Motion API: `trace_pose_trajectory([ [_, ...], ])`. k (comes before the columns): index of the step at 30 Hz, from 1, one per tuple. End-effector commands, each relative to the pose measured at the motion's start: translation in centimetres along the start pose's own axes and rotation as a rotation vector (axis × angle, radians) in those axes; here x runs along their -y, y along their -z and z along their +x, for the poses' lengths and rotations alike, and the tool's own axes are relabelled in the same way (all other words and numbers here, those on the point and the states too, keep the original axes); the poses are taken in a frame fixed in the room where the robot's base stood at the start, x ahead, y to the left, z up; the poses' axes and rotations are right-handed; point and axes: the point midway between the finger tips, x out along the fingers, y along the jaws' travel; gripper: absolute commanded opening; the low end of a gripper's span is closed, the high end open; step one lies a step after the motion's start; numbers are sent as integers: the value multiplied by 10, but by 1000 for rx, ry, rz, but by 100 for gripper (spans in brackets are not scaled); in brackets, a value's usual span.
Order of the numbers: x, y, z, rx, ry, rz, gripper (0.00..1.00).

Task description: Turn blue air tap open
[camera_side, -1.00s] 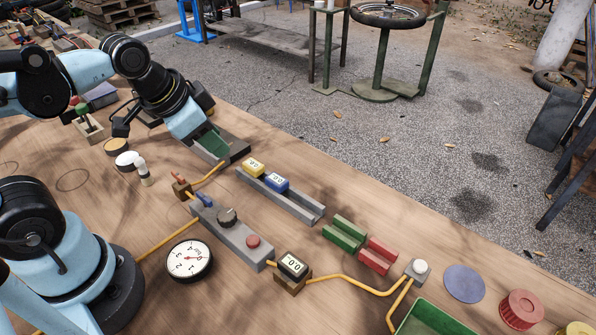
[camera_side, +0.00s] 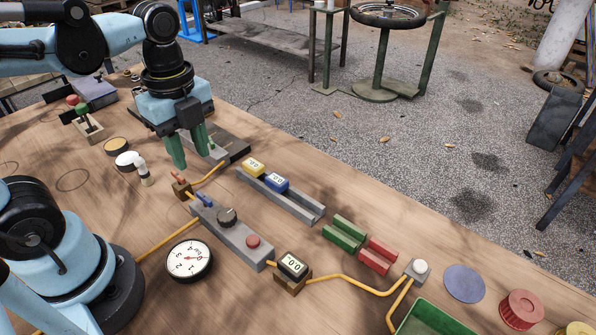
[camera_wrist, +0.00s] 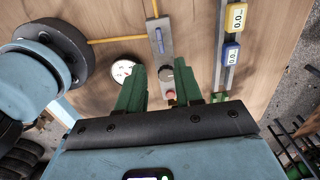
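The blue air tap (camera_side: 202,200) is a small blue lever at the far end of a long grey block (camera_side: 235,237) on the table. The block also carries a dark round knob (camera_side: 227,216) and a red button (camera_side: 253,241). My gripper (camera_side: 191,158) points down with two green fingers, held above the table behind the tap and apart from it. The fingers are spread and nothing is between them. In the wrist view, the blue lever (camera_wrist: 159,40) shows on the grey block, beyond the open fingers (camera_wrist: 162,75).
An orange tap (camera_side: 178,177) stands on a small wooden block just behind. A round gauge (camera_side: 189,260) lies left of the grey block. A rail with yellow (camera_side: 253,166) and blue (camera_side: 276,181) display units lies to the right. Yellow hoses cross the table.

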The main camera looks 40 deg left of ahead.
Motion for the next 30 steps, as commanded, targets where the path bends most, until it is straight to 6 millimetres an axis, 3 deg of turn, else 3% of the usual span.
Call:
trace_pose_trajectory([
  [18,0,0,72,0,2,-2,35],
  [30,0,0,96,0,2,-2,35],
])
